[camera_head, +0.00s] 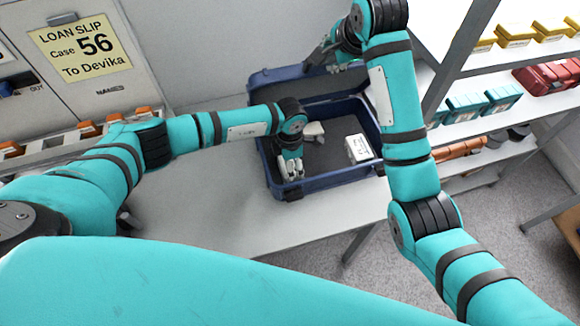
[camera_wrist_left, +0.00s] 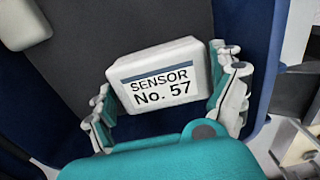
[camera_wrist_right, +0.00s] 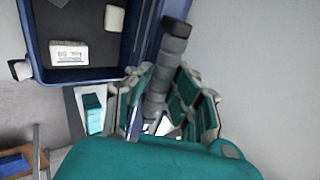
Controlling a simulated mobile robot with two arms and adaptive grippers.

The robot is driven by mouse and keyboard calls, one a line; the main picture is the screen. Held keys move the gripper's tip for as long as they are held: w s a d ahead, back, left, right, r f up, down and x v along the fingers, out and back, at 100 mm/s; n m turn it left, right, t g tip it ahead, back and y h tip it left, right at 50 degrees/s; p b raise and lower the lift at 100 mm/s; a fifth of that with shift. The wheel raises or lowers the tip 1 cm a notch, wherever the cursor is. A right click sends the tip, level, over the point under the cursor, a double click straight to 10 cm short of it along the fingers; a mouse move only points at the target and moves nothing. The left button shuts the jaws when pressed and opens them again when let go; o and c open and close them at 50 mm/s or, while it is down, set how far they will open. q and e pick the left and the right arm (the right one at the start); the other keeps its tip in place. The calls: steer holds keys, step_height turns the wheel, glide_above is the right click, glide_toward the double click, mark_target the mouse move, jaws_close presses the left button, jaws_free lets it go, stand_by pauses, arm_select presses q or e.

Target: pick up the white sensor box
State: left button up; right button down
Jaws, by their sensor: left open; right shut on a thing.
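A white sensor box (camera_wrist_left: 160,85) labelled "SENSOR No. 57" lies in the open blue case (camera_head: 345,182). My left gripper (camera_wrist_left: 175,100) is open, its fingers on either side of this box; I cannot tell whether they touch it. In the head view my left gripper (camera_head: 290,168) reaches into the case's front left and mostly hides that box. Another white labelled box (camera_head: 359,149), its text unreadable, sits at the case's right; it also shows in the right wrist view (camera_wrist_right: 68,54). My right gripper (camera_wrist_right: 163,110) is shut on a grey bar (camera_wrist_right: 167,65) by the lid (camera_head: 270,76).
A plain white piece (camera_head: 314,130) lies in the middle of the case. The case stands on a pale table (camera_head: 210,210) with bare surface to its left. A rack with teal boxes (camera_head: 485,103) stands at the right. A yellow loan slip (camera_head: 82,48) names case 56.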

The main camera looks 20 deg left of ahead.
arm_select(q)
steer(key=c, duration=0.9)
step_height(320, 180, up, 10)
steer(key=shift+r, duration=0.1)
stand_by(0.4)
step_height(320, 180, up, 2)
steer(key=shift+r, duration=0.2)
steer(key=s+d, duration=0.1)
steer(key=s, duration=0.5)
steer(key=s+d, duration=0.1)
steer(key=s, duration=0.6)
steer(key=s+d, duration=0.2)
steer(key=s, duration=0.5)
